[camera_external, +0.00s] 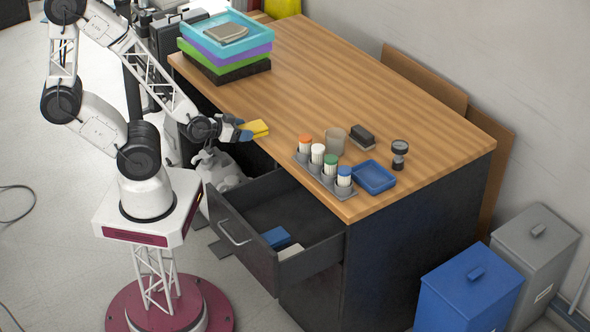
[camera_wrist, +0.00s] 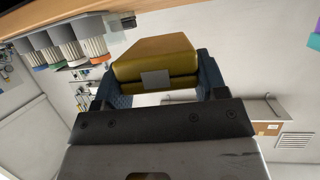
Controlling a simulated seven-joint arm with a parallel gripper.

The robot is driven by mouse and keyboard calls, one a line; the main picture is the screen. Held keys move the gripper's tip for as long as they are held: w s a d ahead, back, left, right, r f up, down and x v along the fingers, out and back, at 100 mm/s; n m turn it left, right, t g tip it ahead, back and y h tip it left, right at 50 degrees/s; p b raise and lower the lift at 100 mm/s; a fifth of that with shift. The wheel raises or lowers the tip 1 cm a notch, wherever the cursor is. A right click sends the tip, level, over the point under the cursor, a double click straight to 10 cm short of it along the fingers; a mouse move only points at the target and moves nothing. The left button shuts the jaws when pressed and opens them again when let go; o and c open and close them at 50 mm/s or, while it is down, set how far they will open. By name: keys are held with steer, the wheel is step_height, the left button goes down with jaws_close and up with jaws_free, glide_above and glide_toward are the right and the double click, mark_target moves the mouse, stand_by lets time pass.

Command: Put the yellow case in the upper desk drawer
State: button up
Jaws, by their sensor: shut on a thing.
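The yellow case (camera_external: 256,128) is held in my gripper (camera_external: 243,129), near the left front edge of the desk. In the wrist view the case (camera_wrist: 155,58) sits between the two blue fingers of my gripper (camera_wrist: 155,85), which are shut on its sides. The upper desk drawer (camera_external: 262,208) is pulled open below and to the right of my gripper. A blue item (camera_external: 277,238) and a whitish item (camera_external: 289,251) lie inside it near its front right. Whether the case touches the desk top cannot be told.
A rack (camera_external: 322,175) of several bottles with coloured caps stands on the desk edge above the drawer. A blue tray (camera_external: 373,177), a cup (camera_external: 334,140) and stacked trays (camera_external: 228,45) are also on the desk (camera_external: 310,70). The rear of the drawer is clear.

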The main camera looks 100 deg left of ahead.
steer(key=w+r, duration=0.3)
steer(key=w, duration=0.4)
steer(key=w+r+m+h, duration=0.1)
steer(key=w+r, duration=0.2)
steer(key=w, duration=0.4)
steer(key=w+d+r+m+t+h, duration=0.1)
steer(key=w+r, duration=0.2)
steer(key=w, duration=0.4)
steer(key=shift+w, duration=0.35)
steer(key=w+d+f+m+h, duration=0.1)
steer(key=w+d, duration=0.2)
steer(key=w, duration=0.9)
steer(key=w+d+m+t+h, duration=0.1)
steer(key=w+d+h, duration=0.15)
steer(key=w, duration=0.95)
steer(key=w+d+f+m+h, duration=0.1)
steer(key=w+d, duration=0.2)
steer(key=w, duration=0.9)
steer(key=w+d+f+m, duration=0.1)
steer(key=w+d+f, duration=0.2)
steer(key=w+f, duration=0.2)
steer(key=w+d+f+m+h, duration=0.1)
steer(key=w+d+f, duration=0.3)
steer(key=w, duration=0.7)
step_height(320, 180, down, 2)
steer(key=shift+w+f+t, duration=0.1)
steer(key=shift+w+t, duration=0.2)
steer(key=shift+w, duration=0.05)
steer(key=shift+d+h, duration=0.1)
steer(key=shift+h, duration=0.15)
